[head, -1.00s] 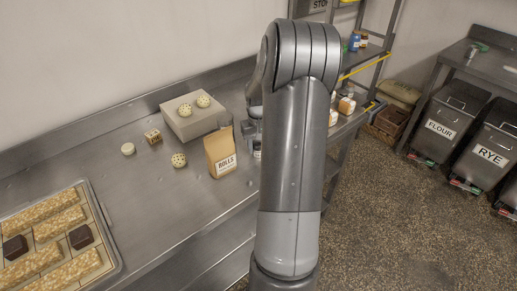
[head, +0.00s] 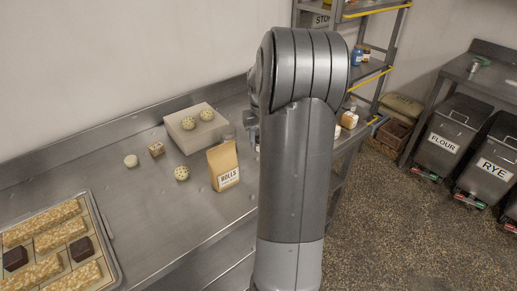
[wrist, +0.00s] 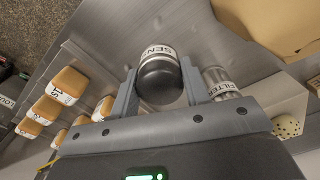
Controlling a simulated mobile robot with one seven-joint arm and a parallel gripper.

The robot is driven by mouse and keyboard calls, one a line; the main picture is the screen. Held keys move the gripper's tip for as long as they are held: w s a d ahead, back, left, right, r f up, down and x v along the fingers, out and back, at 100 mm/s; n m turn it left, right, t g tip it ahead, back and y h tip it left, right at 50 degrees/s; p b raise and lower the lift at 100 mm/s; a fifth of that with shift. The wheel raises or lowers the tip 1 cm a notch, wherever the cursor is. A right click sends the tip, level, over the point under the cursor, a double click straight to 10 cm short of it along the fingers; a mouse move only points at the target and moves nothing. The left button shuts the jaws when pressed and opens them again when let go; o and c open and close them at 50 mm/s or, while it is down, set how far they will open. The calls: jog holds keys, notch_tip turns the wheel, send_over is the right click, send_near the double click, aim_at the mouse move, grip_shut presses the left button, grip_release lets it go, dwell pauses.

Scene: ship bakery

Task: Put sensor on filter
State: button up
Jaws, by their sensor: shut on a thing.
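The sensor (wrist: 158,76), a round canister with a white "SENS" label and a dark rounded end, is in my gripper (wrist: 160,88) in the wrist view. The two grey fingers close on its sides. The filter (wrist: 219,83), a smaller clear and grey cylinder with a white "FILTER" label, stands just right of the right finger, partly hidden by it and the gripper body. The sensor is beside the filter in the picture; I cannot tell their height difference. In the head view my arm hides the sensor and most of the gripper.
A paper bag marked ROLLS (head: 223,166) stands on the steel counter (head: 150,215), left of my arm. Behind it are a pale box (head: 197,128) with speckled balls and several small pieces. A tray of bars (head: 104,240) lies front left. Packaged loaves (wrist: 68,85) show left in the wrist view.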

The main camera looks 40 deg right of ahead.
jog(key=w+d+r, duration=0.1)
jog(key=w+r, duration=0.1)
jog(key=r, duration=0.4)
jog(key=w+d+r, duration=0.2)
jog(key=r, duration=0.5)
send_over(228, 129)
notch_tip(228, 129, down, 7)
jog(key=shift+r, duration=0.15)
jog(key=shift+w+f, duration=0.1)
jog(key=shift+f, duration=1.85)
jog(key=shift+f, duration=0.1)
jog(key=o, duration=1.1)
